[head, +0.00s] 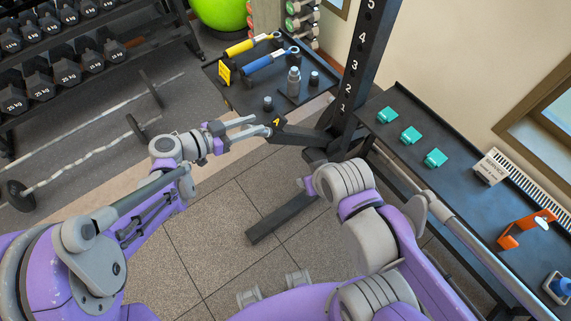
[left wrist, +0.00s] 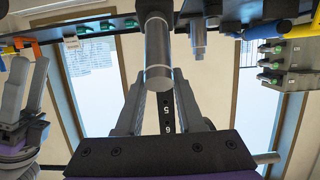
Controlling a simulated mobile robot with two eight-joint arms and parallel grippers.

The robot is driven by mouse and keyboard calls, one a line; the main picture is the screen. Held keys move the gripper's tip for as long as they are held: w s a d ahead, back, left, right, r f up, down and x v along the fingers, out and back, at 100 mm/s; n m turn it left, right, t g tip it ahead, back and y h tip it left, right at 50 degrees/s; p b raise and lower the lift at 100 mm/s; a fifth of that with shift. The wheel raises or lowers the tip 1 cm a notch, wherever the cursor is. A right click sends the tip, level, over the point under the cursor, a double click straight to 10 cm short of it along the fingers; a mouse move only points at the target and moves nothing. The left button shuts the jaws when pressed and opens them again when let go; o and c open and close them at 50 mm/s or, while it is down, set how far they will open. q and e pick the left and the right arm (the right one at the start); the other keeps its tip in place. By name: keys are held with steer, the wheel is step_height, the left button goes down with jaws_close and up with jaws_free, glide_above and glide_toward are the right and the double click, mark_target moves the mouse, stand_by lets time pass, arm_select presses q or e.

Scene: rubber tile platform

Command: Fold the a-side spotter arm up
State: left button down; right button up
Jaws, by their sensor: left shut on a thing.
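The black a-side spotter arm (head: 300,136) juts out to the left from low on the numbered black upright (head: 352,75). In the left wrist view a grey metal cylinder (left wrist: 157,60) stands between the fingers, and the upright shows behind. My right gripper (left wrist: 27,85) shows at the left of that view, with its fingers apart and empty.
A dark tray table (head: 235,95) with yellow and blue tools and bottles stands just beyond the spotter arm. A long black shelf (head: 395,165) with teal blocks runs along the right. A dumbbell rack (head: 70,60) and bars on the floor are at the left.

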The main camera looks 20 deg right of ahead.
arm_select(q)
steer(key=w+d+r+p, duration=0.2)
steer(key=d+r+p, duration=0.1)
steer(key=d+r, duration=0.3)
steer(key=shift+w+d+r, duration=0.2)
steer(key=shift+d, duration=0.85)
arm_select(e)
steer(key=shift+t, duration=0.3)
steer(key=w+r, duration=0.1)
steer(key=r, duration=0.2)
steer(key=w+r, duration=0.1)
steer(key=shift+w+d+r, duration=0.15)
steer(key=shift+w+r, duration=0.15)
steer(key=shift+r, duration=0.1)
arm_select(q)
steer(key=w+d+r, duration=0.1)
steer(key=d+r, duration=0.1)
steer(key=d, duration=0.4)
steer(key=w+d+r, duration=0.2)
steer(key=d+r, duration=0.1)
steer(key=d, duration=0.3)
steer(key=shift+w+r+p, duration=0.2)
steer(key=shift+r+p, duration=0.05)
steer(key=shift+p, duration=0.15)
arm_select(e)
steer(key=shift+w+r, duration=0.4)
steer(key=shift+r, duration=0.2)
arm_select(q)
steer(key=shift+d, duration=0.1)
